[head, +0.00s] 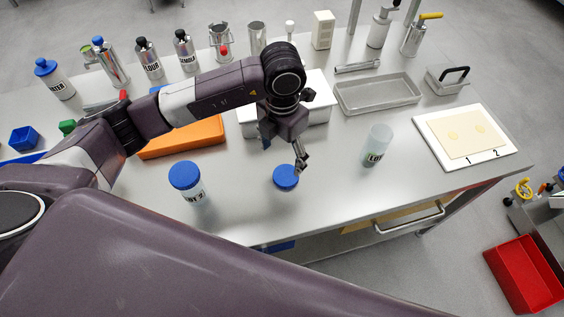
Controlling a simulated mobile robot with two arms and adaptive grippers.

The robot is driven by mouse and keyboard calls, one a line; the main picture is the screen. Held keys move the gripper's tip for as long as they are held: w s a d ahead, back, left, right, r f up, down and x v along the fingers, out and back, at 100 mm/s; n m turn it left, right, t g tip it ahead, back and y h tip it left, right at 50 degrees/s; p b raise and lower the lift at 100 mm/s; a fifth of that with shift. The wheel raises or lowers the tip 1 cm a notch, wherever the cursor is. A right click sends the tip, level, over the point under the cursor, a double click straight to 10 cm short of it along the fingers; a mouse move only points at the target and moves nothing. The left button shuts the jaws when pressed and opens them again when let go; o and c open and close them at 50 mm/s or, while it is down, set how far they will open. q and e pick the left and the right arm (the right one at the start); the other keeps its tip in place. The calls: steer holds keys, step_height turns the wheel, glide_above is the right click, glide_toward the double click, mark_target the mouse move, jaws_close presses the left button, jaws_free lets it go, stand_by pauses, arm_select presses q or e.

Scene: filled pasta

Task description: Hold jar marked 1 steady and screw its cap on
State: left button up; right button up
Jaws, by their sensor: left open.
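A loose blue cap (285,178) is in the middle of the steel table, with no jar visible under it. My left gripper (300,163) is open and points down at the cap's upper right edge; I cannot tell whether it touches. An uncapped, clear jar (378,146) stands upright to the right, with a dark label partly turned away; I cannot read a number on it. Another clear jar (194,190) with a blue cap on it stands to the left, and its label seems to end in 2. My right gripper is not in view.
An orange tray (180,140) and a white box (318,110) lie behind my left arm. A grey metal tray (378,94) and a white board (428,123) marked 1 and 2 are at right. Bottles line the back. The table between cap and uncapped jar is clear.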

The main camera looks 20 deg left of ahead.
mark_target(285, 176)
arm_select(q)
steer(key=shift+s+d, duration=0.15)
steer(key=shift+f, duration=1.3)
steer(key=shift+d+f+p, duration=0.1)
steer(key=shift+f+p, duration=0.2)
steer(key=shift+p, duration=0.2)
steer(key=f, duration=0.1)
steer(key=f+p, duration=0.1)
steer(key=f, duration=0.1)
steer(key=shift+s+d+f, duration=0.15)
steer(key=shift+d+f, duration=0.1)
steer(key=shift+f, duration=0.6)
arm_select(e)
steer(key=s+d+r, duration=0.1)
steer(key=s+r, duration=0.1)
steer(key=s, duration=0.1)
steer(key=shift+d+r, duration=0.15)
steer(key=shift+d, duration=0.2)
arm_select(q)
steer(key=shift+c, duration=0.6)
